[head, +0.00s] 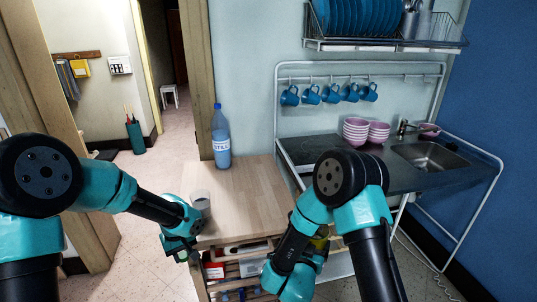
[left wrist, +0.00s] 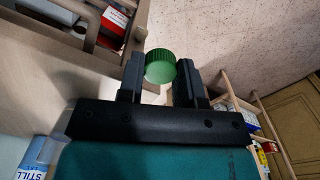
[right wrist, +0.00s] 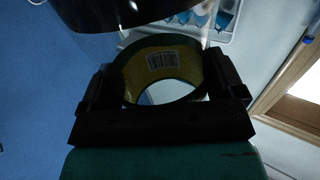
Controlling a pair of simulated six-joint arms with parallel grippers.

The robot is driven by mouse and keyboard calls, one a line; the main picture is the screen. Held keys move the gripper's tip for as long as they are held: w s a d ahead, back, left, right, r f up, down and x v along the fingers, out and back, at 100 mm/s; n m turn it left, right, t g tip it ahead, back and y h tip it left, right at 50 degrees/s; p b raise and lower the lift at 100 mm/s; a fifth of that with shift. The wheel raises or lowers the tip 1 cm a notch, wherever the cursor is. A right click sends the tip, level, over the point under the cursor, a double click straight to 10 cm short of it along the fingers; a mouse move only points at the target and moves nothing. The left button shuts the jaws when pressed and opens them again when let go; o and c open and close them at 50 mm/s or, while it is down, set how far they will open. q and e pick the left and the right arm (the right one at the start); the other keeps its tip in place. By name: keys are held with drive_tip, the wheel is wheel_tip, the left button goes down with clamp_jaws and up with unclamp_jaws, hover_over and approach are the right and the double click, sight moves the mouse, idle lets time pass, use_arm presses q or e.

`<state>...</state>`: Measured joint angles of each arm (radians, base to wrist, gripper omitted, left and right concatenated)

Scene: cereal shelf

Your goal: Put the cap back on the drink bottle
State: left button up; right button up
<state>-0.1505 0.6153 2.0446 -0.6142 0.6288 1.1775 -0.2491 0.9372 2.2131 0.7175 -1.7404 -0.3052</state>
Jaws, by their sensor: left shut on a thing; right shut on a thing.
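My left gripper (head: 178,250) is past the left front corner of the wooden top. In the left wrist view it (left wrist: 160,72) is shut on a round, ribbed green cap (left wrist: 160,66), held between the fingertips. My right gripper (right wrist: 163,88) is shut on a see-through drink bottle with a yellow and green band (right wrist: 162,62) bearing a barcode. In the head view a bit of yellow (head: 320,242) shows by the right gripper; my arm hides most of it. The bottle's mouth cannot be made out. Cap and bottle are well apart.
A blue water bottle (head: 221,140) stands at the back left of the wooden top (head: 245,190). Shelves with packages (head: 250,267) are below. A sink (head: 432,155) and pink bowls (head: 356,130) are right.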

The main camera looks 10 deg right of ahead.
drive_tip(key=s+a+r+n+t+y, duration=0.2)
drive_tip(key=a+r+n+y, duration=0.2)
drive_tip(key=a, duration=0.7)
wheel_tip(320, 180, up, 4)
drive_tip(key=y, duration=0.2)
drive_tip(key=shift+s+a+y, duration=0.25)
drive_tip(key=shift+y, duration=0.05)
drive_tip(key=shift+f, duration=0.1)
use_arm(q)
drive_tip(key=w+d+r, duration=0.3)
drive_tip(key=d+r, duration=0.4)
drive_tip(key=r, duration=0.1)
drive_tip(key=w+d+r, duration=0.2)
drive_tip(key=d+r, duration=0.6)
drive_tip(key=s+d+r, duration=0.3)
drive_tip(key=d+r, duration=0.4)
drive_tip(key=r, duration=0.2)
drive_tip(key=s+d+r, duration=0.3)
drive_tip(key=d+r, duration=0.5)
drive_tip(key=r, duration=0.1)
drive_tip(key=shift+s+n, duration=0.3)
drive_tip(key=shift+s, duration=0.05)
drive_tip(key=shift+d+f, duration=0.1)
drive_tip(key=shift+f, duration=1.9)
